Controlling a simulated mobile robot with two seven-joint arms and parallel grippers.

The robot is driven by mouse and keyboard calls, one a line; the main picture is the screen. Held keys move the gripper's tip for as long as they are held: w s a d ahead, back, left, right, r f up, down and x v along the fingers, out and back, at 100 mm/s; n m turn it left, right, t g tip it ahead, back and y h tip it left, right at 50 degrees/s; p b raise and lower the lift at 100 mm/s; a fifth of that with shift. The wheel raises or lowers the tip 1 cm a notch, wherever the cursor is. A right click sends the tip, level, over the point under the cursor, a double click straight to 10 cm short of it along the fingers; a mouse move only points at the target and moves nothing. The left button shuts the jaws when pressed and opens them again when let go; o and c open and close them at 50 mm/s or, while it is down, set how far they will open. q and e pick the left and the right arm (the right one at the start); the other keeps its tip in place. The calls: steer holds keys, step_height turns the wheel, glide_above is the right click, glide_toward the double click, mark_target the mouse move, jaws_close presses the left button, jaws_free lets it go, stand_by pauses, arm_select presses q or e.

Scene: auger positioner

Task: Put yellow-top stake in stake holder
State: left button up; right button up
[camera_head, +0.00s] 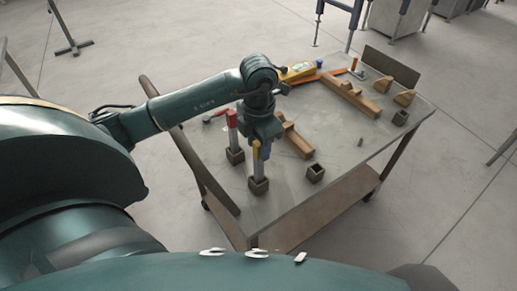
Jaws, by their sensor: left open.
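The yellow-top stake (257,168) stands upright, its grey shaft ending at a small brown block-shaped holder (258,186) near the table's left front edge. My left gripper (262,146) points down at the stake's yellow top, with its jaws open. The picture is too small to tell whether the jaws touch the stake. A red-top stake (232,128) stands upright behind it in another brown holder (235,156). An open, empty brown holder (315,173) sits to the right. Another small holder (400,118) is at the table's far right. My right gripper is not in view.
The grey table (340,140) also carries wooden pieces (350,97), a yellow tool (299,72) and an orange-handled item (354,66). A small peg-like piece (361,142) stands near the right edge. Dark raised panels edge the left and far sides.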

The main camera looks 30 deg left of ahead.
arm_select(q)
step_height(320, 180, up, 10)
steer(key=shift+f, duration=0.1)
stand_by(0.6)
